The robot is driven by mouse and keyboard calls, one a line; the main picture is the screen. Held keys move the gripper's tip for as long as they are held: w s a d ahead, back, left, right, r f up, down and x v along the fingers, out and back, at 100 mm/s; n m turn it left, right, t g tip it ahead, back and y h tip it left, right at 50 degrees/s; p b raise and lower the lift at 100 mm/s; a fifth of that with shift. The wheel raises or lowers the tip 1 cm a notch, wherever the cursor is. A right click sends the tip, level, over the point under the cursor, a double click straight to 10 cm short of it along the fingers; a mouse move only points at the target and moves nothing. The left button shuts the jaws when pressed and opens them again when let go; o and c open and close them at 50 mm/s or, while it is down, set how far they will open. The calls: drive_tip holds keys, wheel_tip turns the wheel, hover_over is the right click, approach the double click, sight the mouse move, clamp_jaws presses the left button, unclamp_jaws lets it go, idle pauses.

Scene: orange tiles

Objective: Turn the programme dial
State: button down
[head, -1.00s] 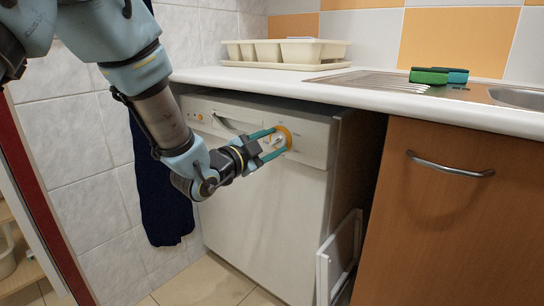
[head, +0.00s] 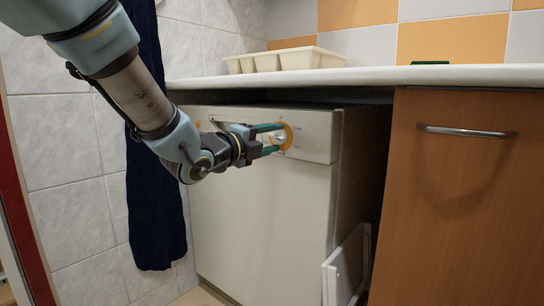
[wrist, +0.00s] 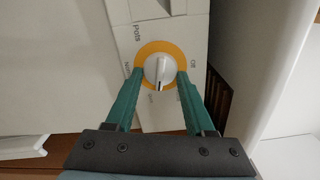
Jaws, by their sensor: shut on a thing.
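The programme dial is a white knob with an orange ring (head: 290,136) on the control panel of a white dishwasher (head: 262,210). In the wrist view the dial (wrist: 160,71) shows a dark pointer mark at its lower edge, with small printed labels around the ring. My gripper (head: 279,138) reaches the panel from the left. Its two green fingers sit on either side of the knob, shut on it. In the wrist view the fingertips (wrist: 160,74) flank the knob left and right.
A white countertop (head: 420,76) overhangs the dishwasher, with a cream dish rack (head: 286,60) on it. A wooden cabinet (head: 455,200) with a metal handle stands to the right. A white panel (head: 345,270) leans at the lower right. A dark blue cloth (head: 155,200) hangs at left.

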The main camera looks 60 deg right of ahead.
drive_tip(key=shift+f+m+b, duration=0.2)
drive_tip(key=shift+m+b, duration=1.4)
drive_tip(key=shift+b, duration=0.25)
drive_tip(key=shift+r, duration=0.1)
drive_tip(key=shift+c, duration=1.4)
unclamp_jaws()
drive_tip(key=a+p, duration=0.1)
drive_tip(key=a, duration=0.9)
drive_tip(key=shift+w+a+p, duration=0.3)
drive_tip(key=shift+a+p, duration=0.1)
drive_tip(key=shift+w, duration=0.1)
